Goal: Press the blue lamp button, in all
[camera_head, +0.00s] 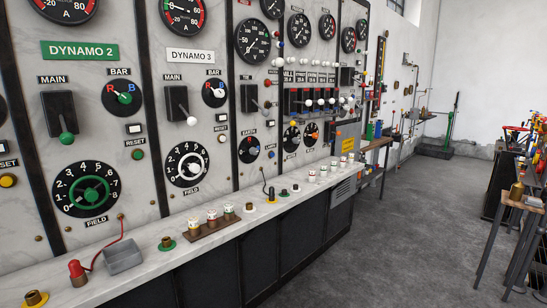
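I cannot make out with certainty a blue lamp button in the head view. A small bluish spot (281,44) shows on the upright marble panel near the dials, too small to identify. On the ledge below stand a yellow-based button (36,298), a red-capped piece (76,272), a green-based button (167,244) and several smaller pieces farther along. Neither of my grippers is in view.
The marble switchboard (150,130) with dials, levers and selectors fills the left side. A grey tray (124,256) rests on the ledge (130,284). Open grey floor (380,240) lies right of it. A wooden stand (510,205) is at far right.

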